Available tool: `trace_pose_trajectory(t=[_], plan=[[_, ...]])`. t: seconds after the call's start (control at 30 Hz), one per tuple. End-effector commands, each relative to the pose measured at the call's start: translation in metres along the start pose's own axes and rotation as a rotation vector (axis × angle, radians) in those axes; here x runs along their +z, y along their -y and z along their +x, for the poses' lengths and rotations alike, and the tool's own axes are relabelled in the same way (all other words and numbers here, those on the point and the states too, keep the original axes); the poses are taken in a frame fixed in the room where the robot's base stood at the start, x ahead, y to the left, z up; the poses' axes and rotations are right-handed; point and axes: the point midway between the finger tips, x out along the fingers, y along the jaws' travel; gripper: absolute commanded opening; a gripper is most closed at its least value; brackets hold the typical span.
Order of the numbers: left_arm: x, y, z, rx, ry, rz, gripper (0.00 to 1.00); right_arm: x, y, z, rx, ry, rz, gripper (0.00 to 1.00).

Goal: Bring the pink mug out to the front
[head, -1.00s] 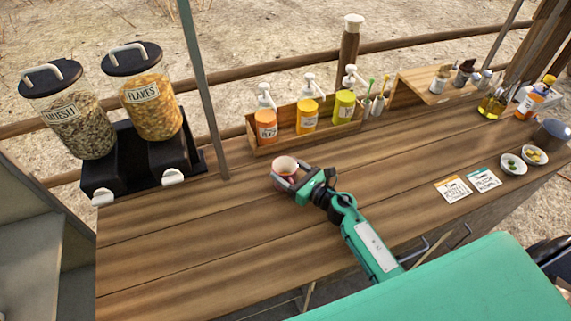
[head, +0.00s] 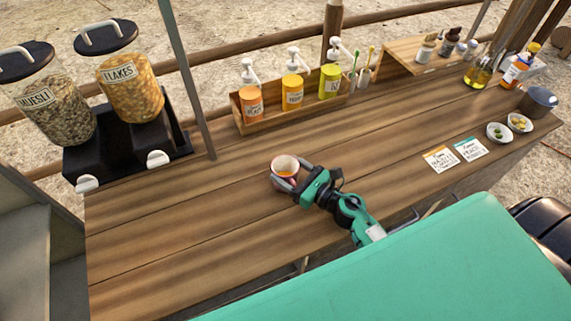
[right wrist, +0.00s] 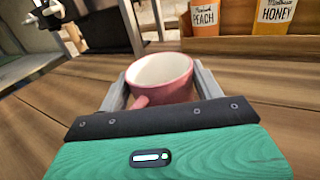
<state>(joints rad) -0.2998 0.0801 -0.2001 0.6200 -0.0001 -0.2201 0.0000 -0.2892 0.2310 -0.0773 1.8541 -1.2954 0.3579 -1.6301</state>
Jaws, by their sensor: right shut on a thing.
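The pink mug (head: 283,166) is upright on or just above the wooden counter, near its middle; I cannot tell if it touches the wood. It also shows in the right wrist view (right wrist: 163,83), pink outside and pale inside, with its handle toward my wrist. My right gripper (head: 288,181) is shut on the mug, one finger on each side of it, as the right wrist view (right wrist: 163,90) also shows. The mug hides parts of the fingertips. My left gripper is not in view.
A wooden rack (head: 240,116) with several pump bottles stands behind the mug. Two cereal dispensers on a black stand (head: 110,153) are at the left. Cards (head: 440,159) and small bowls (head: 499,142) lie at the right. The counter left of the mug is clear.

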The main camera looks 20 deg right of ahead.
Motion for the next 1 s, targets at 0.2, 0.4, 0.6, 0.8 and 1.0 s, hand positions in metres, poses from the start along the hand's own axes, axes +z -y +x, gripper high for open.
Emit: trace_pose_trajectory(t=[0.2, 0.4, 0.6, 0.8, 1.0], plan=[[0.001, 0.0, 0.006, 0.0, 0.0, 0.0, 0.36, -0.002, -0.009, -0.019, 0.0, -0.001, 0.0, 0.42], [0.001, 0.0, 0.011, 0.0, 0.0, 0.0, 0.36, -0.002, -0.017, -0.034, 0.0, -0.001, 0.0, 0.42], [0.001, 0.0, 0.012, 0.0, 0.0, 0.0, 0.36, 0.0, -0.019, -0.039, 0.0, 0.0, 0.0, 0.42], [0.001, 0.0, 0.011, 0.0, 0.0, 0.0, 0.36, 0.0, -0.019, -0.039, 0.0, 0.0, 0.0, 0.73], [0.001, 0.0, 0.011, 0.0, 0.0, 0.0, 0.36, 0.0, -0.019, -0.039, 0.0, 0.0, 0.0, 0.92]])
